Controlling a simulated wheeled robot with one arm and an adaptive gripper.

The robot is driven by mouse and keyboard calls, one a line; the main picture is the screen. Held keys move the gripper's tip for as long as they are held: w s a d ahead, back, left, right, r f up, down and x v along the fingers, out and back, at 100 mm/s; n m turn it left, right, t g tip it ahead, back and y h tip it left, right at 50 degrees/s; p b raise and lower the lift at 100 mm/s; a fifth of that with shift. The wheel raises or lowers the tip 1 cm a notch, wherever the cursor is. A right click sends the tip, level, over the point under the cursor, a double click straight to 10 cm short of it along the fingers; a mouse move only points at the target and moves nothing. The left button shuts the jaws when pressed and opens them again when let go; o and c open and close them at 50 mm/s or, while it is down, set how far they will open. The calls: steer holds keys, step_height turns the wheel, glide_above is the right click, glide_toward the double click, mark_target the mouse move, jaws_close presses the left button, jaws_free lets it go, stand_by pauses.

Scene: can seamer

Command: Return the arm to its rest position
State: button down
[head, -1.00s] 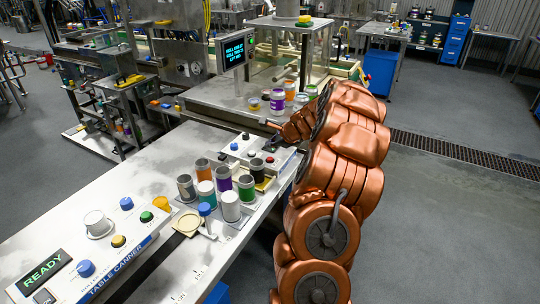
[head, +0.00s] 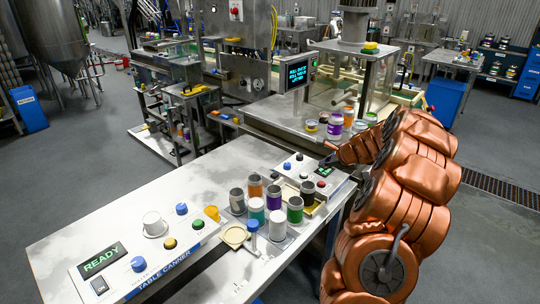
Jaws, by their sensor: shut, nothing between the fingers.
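My copper-coloured arm (head: 384,215) rises at the right of the head view and bends over toward the table. Its end, my gripper (head: 327,160), is small and dark, just above the control box (head: 310,172) with its buttons and green display. The gripper is shut and holds nothing. Its fingertips are too small to tell whether they touch the box.
Several cans, including a purple one (head: 274,197) and a white one (head: 278,224), stand on the table (head: 120,225) left of the arm. A canner panel reading READY (head: 103,259) is at front left. A machine with a screen (head: 298,73) stands behind. Floor is clear at right.

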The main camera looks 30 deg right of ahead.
steer(key=w+a+r+n+g+y, duration=0.1)
steer(key=a+r+n+y, duration=0.15)
steer(key=a, duration=0.65)
steer(key=a+r+n+y, duration=0.15)
steer(key=a+n, duration=0.25)
steer(key=a, duration=0.4)
steer(key=s+a+r+n+g, duration=0.2)
steer(key=s+a+n, duration=0.2)
steer(key=a, duration=0.6)
steer(key=s+a+r+n+g, duration=0.15)
steer(key=s+a+n, duration=0.25)
steer(key=a, duration=0.5)
steer(key=s+a+n+g, duration=0.4)
steer(key=s+a+n, duration=0.4)
steer(key=s, duration=0.6)
steer(key=s+f+n+g+h, duration=0.2)
steer(key=s+n, duration=0.3)
steer(key=s, duration=1.2)
steer(key=shift+h, duration=0.8)
steer(key=shift+s+d+g, duration=0.1)
steer(key=shift+g, duration=0.15)
